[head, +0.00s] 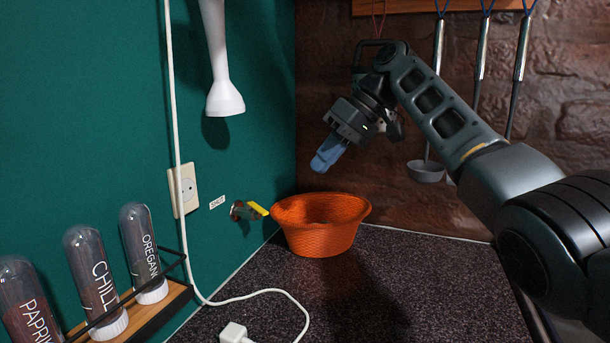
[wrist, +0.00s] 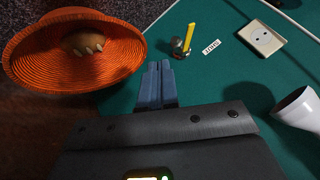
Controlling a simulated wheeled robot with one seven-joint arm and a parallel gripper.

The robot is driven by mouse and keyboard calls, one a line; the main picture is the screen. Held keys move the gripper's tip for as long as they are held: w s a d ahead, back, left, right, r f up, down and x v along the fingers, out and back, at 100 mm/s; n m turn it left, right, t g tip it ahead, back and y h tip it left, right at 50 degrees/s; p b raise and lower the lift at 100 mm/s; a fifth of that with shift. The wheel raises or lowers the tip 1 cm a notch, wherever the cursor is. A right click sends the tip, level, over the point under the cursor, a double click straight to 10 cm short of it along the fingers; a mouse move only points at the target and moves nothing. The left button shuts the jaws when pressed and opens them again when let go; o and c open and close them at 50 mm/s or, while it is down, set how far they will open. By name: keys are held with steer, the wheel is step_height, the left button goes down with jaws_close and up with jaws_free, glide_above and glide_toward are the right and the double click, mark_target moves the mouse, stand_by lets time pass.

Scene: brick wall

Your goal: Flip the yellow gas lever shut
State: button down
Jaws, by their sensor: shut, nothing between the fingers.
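The yellow gas lever (head: 257,208) sits on a small metal valve (head: 240,211) on the green wall, beside a white label (head: 217,202). In the head view the lever points out to the right, near the orange basket's rim. In the wrist view the yellow lever (wrist: 189,38) stands up from the valve (wrist: 180,48), ahead of my fingertips and a little to the right. My gripper (head: 322,165) has blue fingers, is shut and empty, and hangs above the basket, apart from the lever. Its fingers also show in the wrist view (wrist: 159,66).
The orange basket (head: 318,241) stands on the dark speckled counter (head: 430,285) in the corner, with a brownish item (wrist: 83,42) inside. A white socket (head: 184,189), hanging cable (head: 177,120), white blender (head: 225,90) and spice rack (head: 150,318) line the green wall. Ladles (head: 426,170) hang behind my arm.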

mark_target(256, 207)
steer(key=s+a+f+p, duration=0.1)
steer(key=s+a+f, duration=0.1)
steer(key=a+f, duration=0.5)
steer(key=shift+s+a, duration=0.3)
steer(key=shift+a, duration=0.45)
steer(key=shift+s+a+p, duration=0.1)
steer(key=shift+s+p, duration=0.05)
steer(key=shift+p, duration=0.15)
